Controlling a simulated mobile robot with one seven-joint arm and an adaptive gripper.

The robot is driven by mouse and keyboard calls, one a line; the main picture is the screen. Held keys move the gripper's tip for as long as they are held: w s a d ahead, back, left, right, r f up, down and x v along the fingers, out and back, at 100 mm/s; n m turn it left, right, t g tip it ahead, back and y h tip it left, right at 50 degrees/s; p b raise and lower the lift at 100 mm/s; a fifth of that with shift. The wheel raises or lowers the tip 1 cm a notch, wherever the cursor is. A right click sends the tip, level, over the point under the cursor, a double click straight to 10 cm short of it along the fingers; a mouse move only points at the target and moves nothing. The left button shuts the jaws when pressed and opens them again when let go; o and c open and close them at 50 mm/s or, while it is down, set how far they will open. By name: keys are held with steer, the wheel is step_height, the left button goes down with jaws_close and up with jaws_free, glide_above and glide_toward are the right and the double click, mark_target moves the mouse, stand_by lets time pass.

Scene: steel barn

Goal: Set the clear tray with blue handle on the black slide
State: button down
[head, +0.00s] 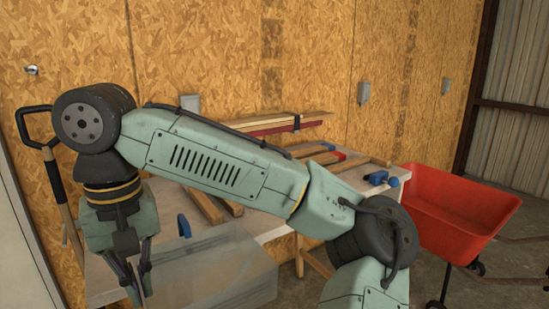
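A clear, see-through tray (235,272) is at the bottom centre of the head view, over the near part of the workbench. A small upright blue piece (184,226) shows at its far left corner and looks like its handle. My gripper (138,296) points down to the left of the tray, with its fingers close to the tray's left side. I cannot tell whether it touches the tray or how far apart the fingertips are. I cannot make out a black slide. My arm crosses in front of much of the bench.
The workbench (280,222) stands against a wood-panel wall. Wooden bars (205,205) and blue-ended clamps (384,178) lie on it. A red wheelbarrow (460,210) stands right of the bench. A long-handled tool (60,185) leans at the left. Bare floor shows at lower right.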

steer(key=w+d+f+m, duration=0.25)
steer(key=w+f, duration=0.35)
steer(key=f, duration=0.4)
steer(key=w+d+f+m, duration=0.2)
steer(key=w+d+f, duration=0.3)
steer(key=f, duration=0.5)
steer(key=w+d+f+m, duration=0.2)
steer(key=w+d+f, duration=0.1)
steer(key=w+f, duration=0.5)
steer(key=s+d+f, duration=0.2)
steer(key=f, duration=0.8)
steer(key=s+d+f, duration=0.2)
steer(key=d+f, duration=0.1)
steer(key=f, duration=0.7)
steer(key=s+d+f, duration=0.2)
steer(key=d+f, duration=0.1)
steer(key=f, duration=0.8)
steer(key=shift+d, duration=0.25)
steer(key=shift+d, duration=0.1)
